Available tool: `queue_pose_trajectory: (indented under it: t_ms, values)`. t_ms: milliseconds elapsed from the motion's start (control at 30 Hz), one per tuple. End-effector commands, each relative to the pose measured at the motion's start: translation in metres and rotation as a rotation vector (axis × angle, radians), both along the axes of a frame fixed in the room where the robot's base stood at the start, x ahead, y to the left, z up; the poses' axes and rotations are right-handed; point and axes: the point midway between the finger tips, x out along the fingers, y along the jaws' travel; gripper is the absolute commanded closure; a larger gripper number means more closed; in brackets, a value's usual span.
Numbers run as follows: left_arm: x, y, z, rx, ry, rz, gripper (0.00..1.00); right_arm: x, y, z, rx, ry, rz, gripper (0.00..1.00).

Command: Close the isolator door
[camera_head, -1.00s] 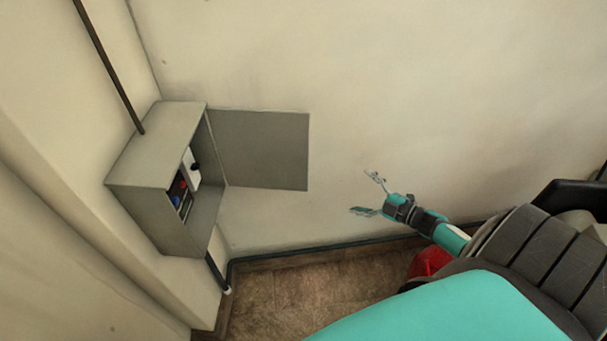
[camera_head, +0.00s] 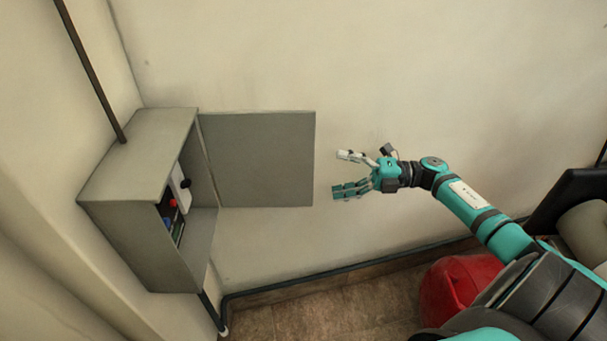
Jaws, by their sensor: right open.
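The isolator box (camera_head: 140,160) is a grey metal cabinet on the wall at the left. Its door (camera_head: 260,160) is a flat grey panel, swung wide open to the right of the box. Inside the box, a white unit with a black knob and some red, blue and green parts show; the rest of the inside is hidden. My right gripper (camera_head: 342,172) is open and empty, a short way to the right of the door's free edge, with its fingers pointing left toward it. It appears apart from the door. My left gripper is not in view.
A dark pipe (camera_head: 92,70) runs up from the box top. Another pipe (camera_head: 300,284) runs low along the wall. A red rounded object (camera_head: 455,290) stands on the floor under my right arm. A dark piece of furniture (camera_head: 565,195) is at the right edge.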

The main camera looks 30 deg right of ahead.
Motion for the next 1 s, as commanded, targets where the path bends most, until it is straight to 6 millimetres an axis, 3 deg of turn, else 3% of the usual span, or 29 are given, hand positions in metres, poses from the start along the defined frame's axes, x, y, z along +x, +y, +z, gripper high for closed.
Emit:
queue_pose_trajectory:
  t_ms: [200,400,833,1000]
  values:
    - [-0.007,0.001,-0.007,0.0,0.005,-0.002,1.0,0.025,0.041,0.001,0.003,-0.002,0.001,0.02]
    - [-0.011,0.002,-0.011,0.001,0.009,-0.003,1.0,0.041,0.065,0.001,0.003,-0.001,0.0,0.02]
    - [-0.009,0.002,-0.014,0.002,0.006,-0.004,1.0,0.047,0.075,0.0,0.001,0.002,-0.001,0.02]
    - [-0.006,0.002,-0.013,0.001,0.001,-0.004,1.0,0.047,0.075,0.0,0.001,0.002,-0.001,0.22]
